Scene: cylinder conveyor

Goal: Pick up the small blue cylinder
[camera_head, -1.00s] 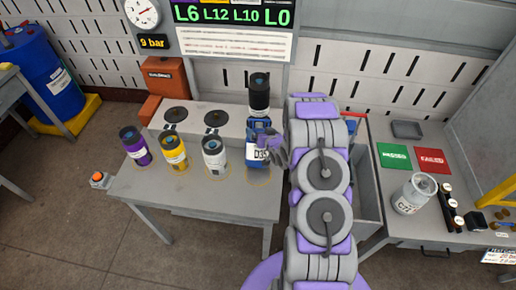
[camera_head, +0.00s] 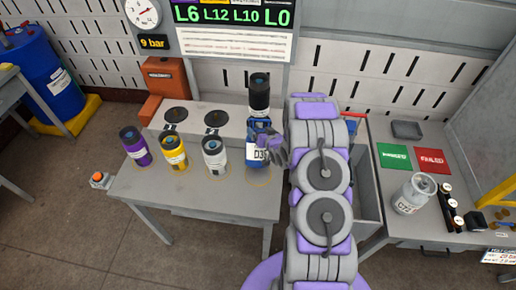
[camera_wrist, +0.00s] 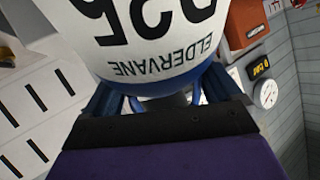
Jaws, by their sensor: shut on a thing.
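The small blue cylinder (camera_head: 258,173) with a white label is at the right end of the row on the grey table. My gripper (camera_head: 268,143) is at its upper right side and shut on it. In the wrist view the blue cylinder's white label (camera_wrist: 140,25), with large black characters and the word ELDERVANE, fills the top, close between the blue fingers of my gripper (camera_wrist: 160,97). The fingertips' contact is partly hidden. I cannot tell whether its base touches the table.
Purple (camera_head: 136,147), yellow (camera_head: 173,152) and white (camera_head: 214,155) cylinders stand to the left on the table. A black cylinder (camera_head: 259,92) stands just behind.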

